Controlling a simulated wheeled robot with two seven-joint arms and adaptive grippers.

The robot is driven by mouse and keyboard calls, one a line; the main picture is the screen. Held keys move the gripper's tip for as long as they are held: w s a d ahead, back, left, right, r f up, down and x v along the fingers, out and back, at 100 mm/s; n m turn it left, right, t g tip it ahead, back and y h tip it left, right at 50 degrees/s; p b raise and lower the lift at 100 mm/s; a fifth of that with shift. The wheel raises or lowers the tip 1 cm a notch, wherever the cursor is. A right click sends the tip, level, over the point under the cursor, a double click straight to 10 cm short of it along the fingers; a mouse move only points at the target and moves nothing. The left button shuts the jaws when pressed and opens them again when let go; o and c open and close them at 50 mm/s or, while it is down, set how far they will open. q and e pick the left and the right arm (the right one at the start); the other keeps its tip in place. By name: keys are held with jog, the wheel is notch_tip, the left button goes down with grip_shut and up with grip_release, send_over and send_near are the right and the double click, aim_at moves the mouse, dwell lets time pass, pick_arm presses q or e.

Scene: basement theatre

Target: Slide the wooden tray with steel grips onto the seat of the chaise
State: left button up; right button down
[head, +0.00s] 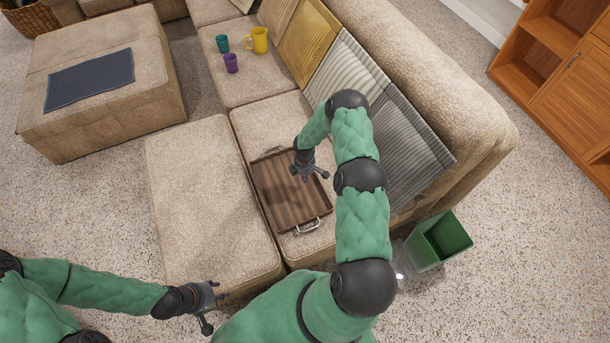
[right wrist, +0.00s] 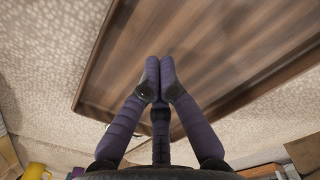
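The wooden tray (head: 284,203) is brown and slatted, with a steel grip at each short end: the near grip (head: 307,227) and the far grip (head: 273,150). It lies on the right-hand seat cushion (head: 262,122), its left long edge close to the seam with the chaise section (head: 205,190). My right gripper (head: 311,174) is over the tray's right half, its fingertips together and nothing between them. In the right wrist view the closed fingers (right wrist: 159,72) point at the tray (right wrist: 205,45); contact is unclear. My left gripper (head: 212,304) is open and empty by the chaise's near edge.
Striped cushions (head: 348,75) line the backrest to the right. A yellow jug (head: 258,40), a teal cup (head: 222,43) and a purple cup (head: 231,63) stand on the far seat. A green bin (head: 440,238) is on the floor. The chaise surface is bare.

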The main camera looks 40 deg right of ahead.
aim_at(315, 186)
notch_tip(315, 186, down, 5)
jog(key=shift+f+b, duration=0.2)
jog(key=shift+b, duration=0.7)
jog(key=shift+s+d+b, duration=0.2)
jog(key=shift+s+d, duration=0.25)
jog(key=shift+d, duration=0.2)
jog(key=shift+s+d+b, duration=0.15)
jog(key=shift+s+d, duration=0.3)
jog(key=shift+d, duration=0.15)
pick_arm(q)
jog(key=shift+f, duration=1.55)
pick_arm(e)
jog(key=shift+s+d+r, duration=0.1)
jog(key=shift+s+d, duration=0.15)
jog(key=shift+d, duration=0.1)
